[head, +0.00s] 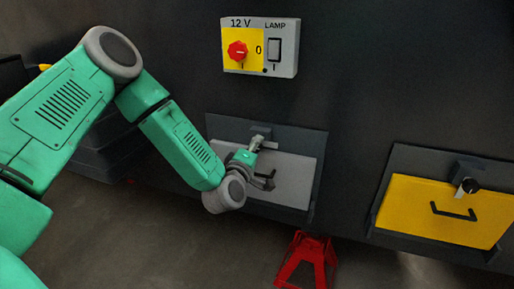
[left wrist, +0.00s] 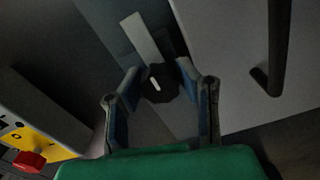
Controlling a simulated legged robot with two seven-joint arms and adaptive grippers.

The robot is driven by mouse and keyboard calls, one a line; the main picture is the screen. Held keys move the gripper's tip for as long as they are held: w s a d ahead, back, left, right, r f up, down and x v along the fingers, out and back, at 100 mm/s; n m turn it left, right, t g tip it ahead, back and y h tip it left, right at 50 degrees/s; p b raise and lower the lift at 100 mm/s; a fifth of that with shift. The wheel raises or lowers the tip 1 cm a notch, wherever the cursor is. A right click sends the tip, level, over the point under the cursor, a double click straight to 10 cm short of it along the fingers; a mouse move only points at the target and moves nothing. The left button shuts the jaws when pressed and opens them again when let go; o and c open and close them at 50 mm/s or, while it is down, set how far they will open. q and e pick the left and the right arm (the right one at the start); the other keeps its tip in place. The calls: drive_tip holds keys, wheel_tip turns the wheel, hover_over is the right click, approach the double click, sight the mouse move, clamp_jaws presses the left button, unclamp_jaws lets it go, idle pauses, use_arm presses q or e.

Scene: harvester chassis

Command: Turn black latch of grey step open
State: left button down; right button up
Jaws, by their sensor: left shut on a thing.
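The grey step (head: 296,183) is a grey panel in a dark frame on the chassis wall, with a dark handle; it also shows in the left wrist view (left wrist: 222,62). Its black latch (left wrist: 158,86) is a dark many-sided knob with a white mark, at the panel's top edge. A pale bar (left wrist: 141,39) shows beside the knob. My left gripper (head: 254,147) is at the top of the step. In the left wrist view its two fingers (left wrist: 159,78) are shut around the knob, one on each side. In the head view the gripper mostly hides the latch.
A 12 V lamp switch box (head: 287,63) with a red knob is on the wall above. A yellow step (head: 410,205) with its own black latch (head: 469,185) is at the right. A red stand (head: 308,262) is on the floor below.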

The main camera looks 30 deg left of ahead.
use_arm(q)
drive_tip(key=shift+s+f, duration=0.15)
drive_tip(key=shift+f, duration=0.2)
drive_tip(key=c, duration=1.1)
unclamp_jaws()
drive_tip(key=shift+c, duration=0.2)
drive_tip(key=shift+a+r, duration=0.1)
drive_tip(key=shift+r, duration=0.1)
drive_tip(key=shift+s, duration=0.3)
drive_tip(key=v, duration=1.1)
drive_tip(key=shift+s, duration=0.1)
